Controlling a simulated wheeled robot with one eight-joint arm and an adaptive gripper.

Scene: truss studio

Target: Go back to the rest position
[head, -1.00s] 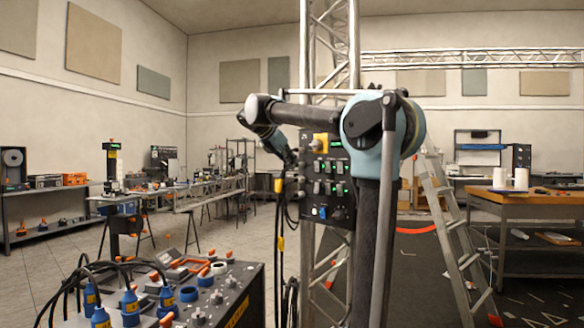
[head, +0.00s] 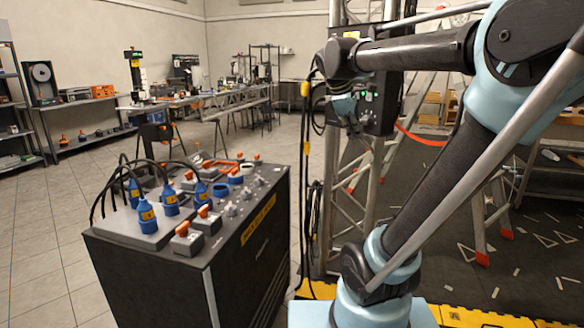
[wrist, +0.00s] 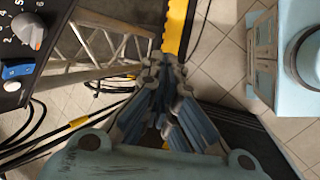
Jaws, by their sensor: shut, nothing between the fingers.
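My gripper (wrist: 162,68) points away from the wrist camera with its fingers together and nothing between them. In the head view my gripper (head: 345,108) hangs small and dark below my bent wrist, in front of or close beside the dark control box (head: 380,112) on the truss. The gap between them is hard to judge. In the wrist view the control box (wrist: 22,58), with an orange-tipped knob and a blue switch, is at the upper left, apart from the fingers. The floor shows beyond the fingertips.
The metal truss (head: 352,205) stands behind my arm, with cables hanging beside it. A dark console (head: 190,245) with blue plugs stands at front left. A stepladder (head: 480,215) stands at right. A yellow edge strip (head: 470,317) crosses the floor. Tiled floor at left is open.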

